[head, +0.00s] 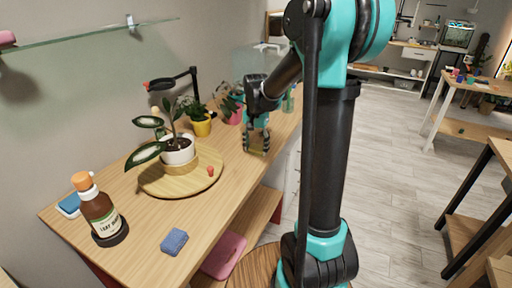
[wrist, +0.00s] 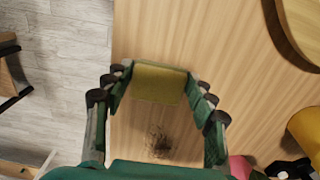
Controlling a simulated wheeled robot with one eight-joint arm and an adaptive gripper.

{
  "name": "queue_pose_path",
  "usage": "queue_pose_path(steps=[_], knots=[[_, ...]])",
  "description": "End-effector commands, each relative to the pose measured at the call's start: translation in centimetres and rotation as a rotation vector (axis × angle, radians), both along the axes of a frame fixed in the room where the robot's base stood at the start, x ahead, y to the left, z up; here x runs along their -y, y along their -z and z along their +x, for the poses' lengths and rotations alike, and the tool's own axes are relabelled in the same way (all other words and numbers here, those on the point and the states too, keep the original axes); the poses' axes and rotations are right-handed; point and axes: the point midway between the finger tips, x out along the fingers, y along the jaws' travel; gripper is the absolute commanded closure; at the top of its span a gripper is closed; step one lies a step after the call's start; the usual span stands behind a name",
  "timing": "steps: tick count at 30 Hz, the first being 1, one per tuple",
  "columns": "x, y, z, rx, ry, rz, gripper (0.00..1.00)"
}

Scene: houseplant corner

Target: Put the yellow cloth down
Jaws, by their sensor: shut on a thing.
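My gripper (head: 257,138) is over the wooden bench (head: 236,180), to the right of the round board. In the wrist view my gripper (wrist: 160,92) has its fingers on both sides of the yellow cloth (wrist: 158,84), which is held between the fingertips as a small flat block. The cloth (head: 256,150) shows only partly in the head view, low between the fingers. I cannot tell whether it touches the bench top.
A round board (head: 152,187) holds a potted plant (head: 178,150) and a small red thing. A yellow pot (head: 201,127) and pink pot (head: 233,112) stand behind. A brown bottle (head: 99,212) and blue sponge (head: 174,241) are nearer. A dark scribbly patch (wrist: 159,142) marks the wood near the cloth.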

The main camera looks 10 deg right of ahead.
Motion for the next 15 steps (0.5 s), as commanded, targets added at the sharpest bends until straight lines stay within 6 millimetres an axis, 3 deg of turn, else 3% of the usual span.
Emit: queue_pose_path(steps=[1, 2, 6, 15], knots=[[0.00, 0.16, 0.01, 0.000, 0.000, 0.000, 0.67], [0.00, 0.16, 0.00, 0.000, 0.000, 0.000, 0.42], [0.00, 0.13, 0.00, 0.000, 0.000, 0.000, 0.24], [0.00, 0.08, 0.00, 0.000, 0.000, 0.000, 0.23]])
